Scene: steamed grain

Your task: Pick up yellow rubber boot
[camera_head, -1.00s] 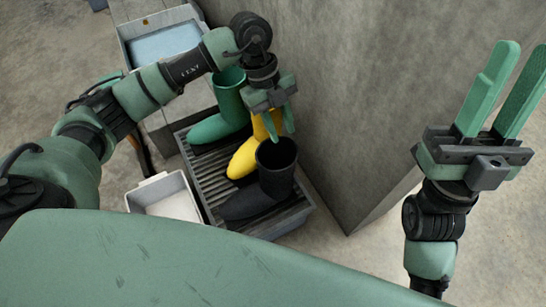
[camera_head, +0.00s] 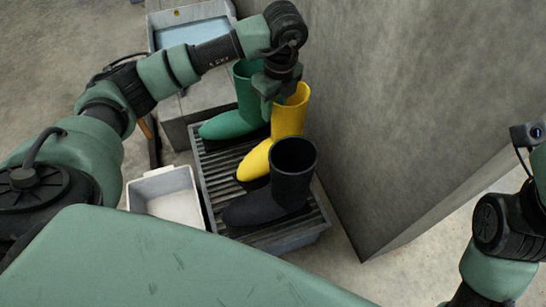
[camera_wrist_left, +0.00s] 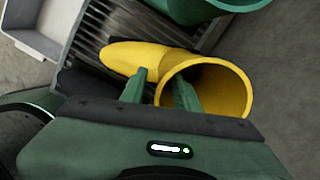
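The yellow rubber boot (camera_head: 287,122) stands on the slatted rack between a green boot (camera_head: 238,115) and a black boot (camera_head: 284,178). My left gripper (camera_head: 270,100) is at its shaft top, partly hiding the rim. In the left wrist view, the yellow boot (camera_wrist_left: 205,85) shows its round opening. The left gripper (camera_wrist_left: 160,85) has one finger outside the shaft and one at or inside the opening. The fingers are apart, with yellow rim between them; I see no firm grip. My right arm shows at the right edge, with its fingers out of view.
The slatted rack (camera_head: 213,179) holds the boots. A small white bin (camera_head: 149,187) stands left of it. A basin with pale blue liquid (camera_head: 190,33) is behind. A concrete wall (camera_head: 400,110) rises close to the right of the boots.

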